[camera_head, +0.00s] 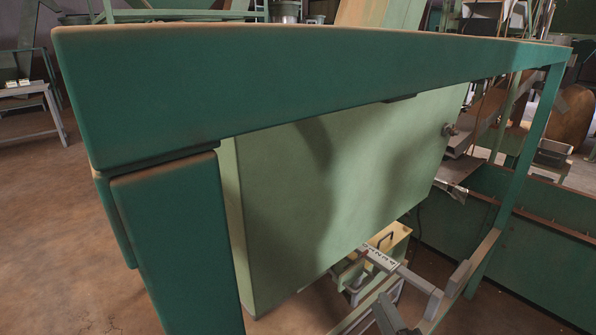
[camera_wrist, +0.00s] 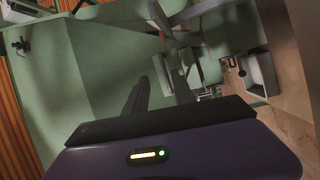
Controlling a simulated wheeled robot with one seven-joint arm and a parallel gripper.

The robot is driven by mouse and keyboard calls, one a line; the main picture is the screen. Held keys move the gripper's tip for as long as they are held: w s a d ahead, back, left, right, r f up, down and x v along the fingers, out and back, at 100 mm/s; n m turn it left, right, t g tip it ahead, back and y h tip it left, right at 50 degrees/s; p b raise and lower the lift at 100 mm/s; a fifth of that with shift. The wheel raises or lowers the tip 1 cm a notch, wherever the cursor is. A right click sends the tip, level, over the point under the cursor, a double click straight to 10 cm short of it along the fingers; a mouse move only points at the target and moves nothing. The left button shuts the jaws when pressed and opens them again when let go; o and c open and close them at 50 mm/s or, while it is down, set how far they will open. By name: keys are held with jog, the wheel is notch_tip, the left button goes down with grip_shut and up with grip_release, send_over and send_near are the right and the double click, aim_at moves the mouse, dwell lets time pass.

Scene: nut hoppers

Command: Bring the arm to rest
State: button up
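My gripper (camera_wrist: 158,88) shows in the wrist view as two dark fingers reaching up from a dark purple body with a small lit display. The fingers stand apart, and nothing is held between them. Pale green machine surfaces and grey metal parts lie beyond the fingertips. In the head view I cannot clearly make out my arm or gripper; grey and dark metal parts show low, right of the middle, and I cannot tell whether any are mine.
In the head view a thick dark green frame (camera_head: 300,80) crosses close in front of a pale green panel (camera_head: 350,180). A yellowish box (camera_head: 388,240) stands below the panel. A long green trough (camera_head: 545,240) lies right. Open brown floor (camera_head: 50,220) is at left.

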notch_tip(320, 180, up, 4)
jog(key=s+d+m+t+h, duration=0.1)
jog(key=s+d+m+h, duration=0.1)
jog(key=m, duration=0.2)
jog(key=s+a+r+m+g+h, duration=0.15)
jog(key=s+m, duration=0.35)
jog(key=s, duration=1)
jog(key=s+a+r+m+g, duration=0.2)
jog(key=s+a+r+m, duration=0.15)
jog(key=s, duration=1.05)
jog(key=s+a+r+m+g, duration=0.15)
jog(key=s+m, duration=0.45)
jog(key=s, duration=0.9)
notch_tip(320, 180, up, 24)
jog(key=p, duration=2.4)
jog(key=shift+w+d+g+p, duration=0.15)
jog(key=shift+w+g+p, duration=0.05)
jog(key=shift+g+p, duration=0.2)
jog(key=shift+n, duration=0.25)
